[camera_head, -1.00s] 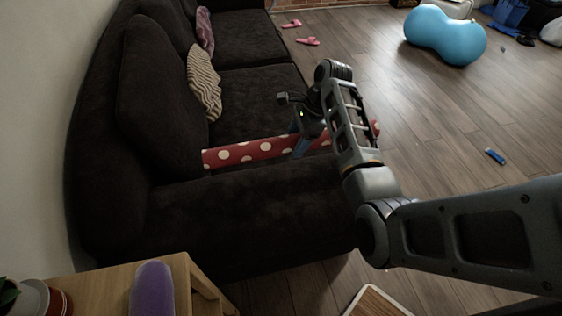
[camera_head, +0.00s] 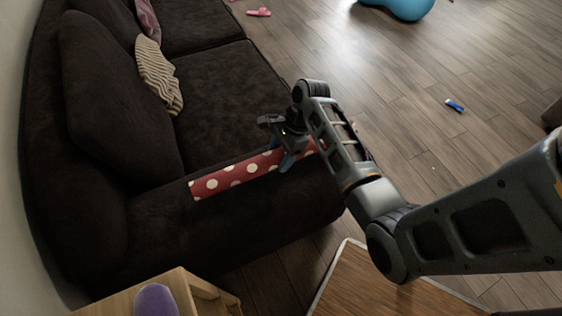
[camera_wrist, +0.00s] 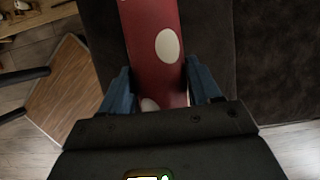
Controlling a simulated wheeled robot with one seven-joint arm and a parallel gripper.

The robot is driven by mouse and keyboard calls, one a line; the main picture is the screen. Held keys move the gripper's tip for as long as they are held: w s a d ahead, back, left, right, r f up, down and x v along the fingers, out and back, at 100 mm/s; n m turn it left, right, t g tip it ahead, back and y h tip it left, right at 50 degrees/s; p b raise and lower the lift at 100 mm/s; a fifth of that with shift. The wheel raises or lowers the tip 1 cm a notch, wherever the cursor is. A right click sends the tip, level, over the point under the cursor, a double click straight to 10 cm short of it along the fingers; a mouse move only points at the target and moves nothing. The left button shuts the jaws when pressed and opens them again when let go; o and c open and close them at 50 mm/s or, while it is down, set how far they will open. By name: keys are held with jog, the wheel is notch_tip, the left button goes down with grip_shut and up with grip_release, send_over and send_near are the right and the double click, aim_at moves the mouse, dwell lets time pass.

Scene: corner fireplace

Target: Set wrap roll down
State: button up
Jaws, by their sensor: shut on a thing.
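The wrap roll (camera_head: 237,174) is a long red tube with white dots. In the head view it lies level over the near arm of the dark sofa (camera_head: 250,215), close above it or touching it; I cannot tell which. My gripper (camera_head: 287,162) is shut around the roll toward its right part, and my arm hides some of that end. In the wrist view the roll (camera_wrist: 152,62) runs up between the two blue fingers of my gripper (camera_wrist: 163,90).
A striped cushion (camera_head: 158,75) leans on the sofa back. A wooden table (camera_head: 180,285) with a purple object (camera_head: 155,300) stands at bottom left. A wood-topped surface (camera_head: 375,285) is at bottom middle. A small blue item (camera_head: 454,106) lies on the open floor at right.

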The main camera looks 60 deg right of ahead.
jog(key=shift+s+a+f, duration=0.1)
jog(key=shift+s+f, duration=0.1)
jog(key=shift+f, duration=1.9)
jog(key=o, duration=1.2)
jog(key=shift+c, duration=0.2)
